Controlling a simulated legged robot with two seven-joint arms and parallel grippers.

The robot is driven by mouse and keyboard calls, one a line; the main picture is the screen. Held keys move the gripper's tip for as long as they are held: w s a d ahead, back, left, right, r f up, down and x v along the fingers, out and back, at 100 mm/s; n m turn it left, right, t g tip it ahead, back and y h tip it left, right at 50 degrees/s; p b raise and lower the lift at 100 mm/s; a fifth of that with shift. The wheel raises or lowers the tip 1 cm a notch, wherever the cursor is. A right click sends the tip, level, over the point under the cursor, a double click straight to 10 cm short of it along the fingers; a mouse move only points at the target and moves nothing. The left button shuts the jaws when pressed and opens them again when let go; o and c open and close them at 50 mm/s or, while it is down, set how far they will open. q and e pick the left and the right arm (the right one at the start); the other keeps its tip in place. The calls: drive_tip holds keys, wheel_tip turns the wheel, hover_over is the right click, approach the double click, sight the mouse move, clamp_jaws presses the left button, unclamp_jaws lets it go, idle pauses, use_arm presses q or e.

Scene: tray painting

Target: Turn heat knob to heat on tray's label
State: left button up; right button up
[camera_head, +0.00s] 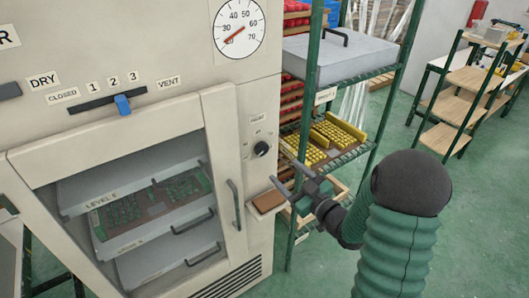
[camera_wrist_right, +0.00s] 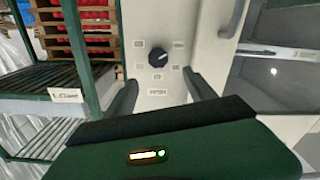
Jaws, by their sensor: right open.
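The heat knob (camera_head: 261,149) is a round black dial with a pale mark on the oven's front, right of the door. In the right wrist view the knob (camera_wrist_right: 158,57) sits ahead of the fingers, ringed by small labels too small to read. My right gripper (camera_head: 293,183) is open and empty, below and to the right of the knob, apart from it. The trays (camera_head: 160,205) with green pieces are behind the oven door glass; one front reads "LEVEL" with an unclear number. A tray's heat label cannot be read. My left gripper is not in view.
The oven door handle (camera_head: 234,205) stands out left of the knob. A small brown-topped ledge (camera_head: 268,201) juts out below the knob. A green rack (camera_head: 330,80) with yellow and red parts stands close on the right. A blue slider (camera_head: 123,104) and a dial gauge (camera_head: 238,28) are higher up.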

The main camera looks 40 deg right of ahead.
sight(263, 150)
drive_tip(key=w, duration=0.3)
drive_tip(key=w+p, duration=0.1)
drive_tip(key=w, duration=0.3)
drive_tip(key=w+d, duration=0.1)
drive_tip(key=w, duration=0.3)
drive_tip(key=shift+w+f+p, duration=0.1)
drive_tip(key=shift+w+p, duration=0.15)
drive_tip(key=shift+p, duration=0.05)
drive_tip(key=shift+w+a, duration=0.1)
drive_tip(key=shift+w, duration=0.25)
drive_tip(key=shift+a, duration=0.1)
drive_tip(key=shift+c, duration=1.1)
drive_tip(key=c, duration=1.1)
drive_tip(key=shift+s, duration=0.1)
drive_tip(key=shift+c, duration=0.2)
